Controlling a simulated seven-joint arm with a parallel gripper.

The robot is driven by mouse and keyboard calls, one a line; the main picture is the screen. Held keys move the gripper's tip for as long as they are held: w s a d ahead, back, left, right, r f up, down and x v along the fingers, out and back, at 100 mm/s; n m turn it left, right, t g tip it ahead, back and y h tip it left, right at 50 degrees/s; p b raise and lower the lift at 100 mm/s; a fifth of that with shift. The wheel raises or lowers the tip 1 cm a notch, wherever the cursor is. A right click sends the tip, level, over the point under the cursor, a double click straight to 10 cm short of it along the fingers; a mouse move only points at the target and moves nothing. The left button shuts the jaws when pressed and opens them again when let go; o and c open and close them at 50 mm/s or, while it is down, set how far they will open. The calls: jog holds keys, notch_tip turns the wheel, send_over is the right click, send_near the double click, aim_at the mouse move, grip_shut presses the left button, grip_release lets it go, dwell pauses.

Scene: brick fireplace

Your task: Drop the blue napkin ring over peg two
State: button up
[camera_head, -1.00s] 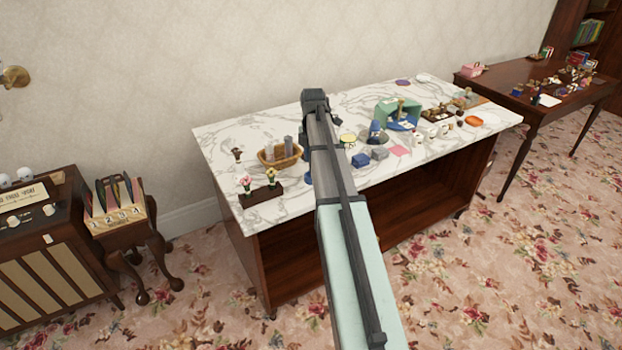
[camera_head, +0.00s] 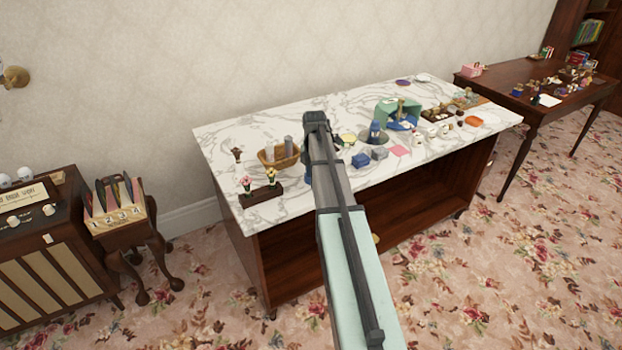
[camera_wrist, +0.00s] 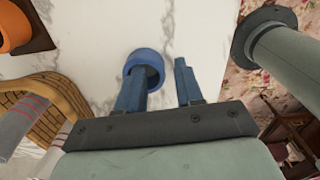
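The blue napkin ring (camera_wrist: 145,62) is in the wrist view, over the white marble top. The left finger of my gripper (camera_wrist: 158,78) overlaps it, its tip at the ring's opening. I cannot tell whether that finger is inside the ring or only in front of it. The right finger stands apart from the ring, with a clear gap between the fingers. I cannot make out a peg marked two.
A wicker basket (camera_head: 278,157) holding grey items stands left of my arm; it also shows in the wrist view (camera_wrist: 58,92). A dark block with flowers (camera_head: 261,192) is near the left edge. Blue and grey blocks (camera_head: 361,160) and a green box (camera_head: 398,108) crowd the right side.

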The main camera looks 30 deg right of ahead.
grip_shut()
dwell(0.5)
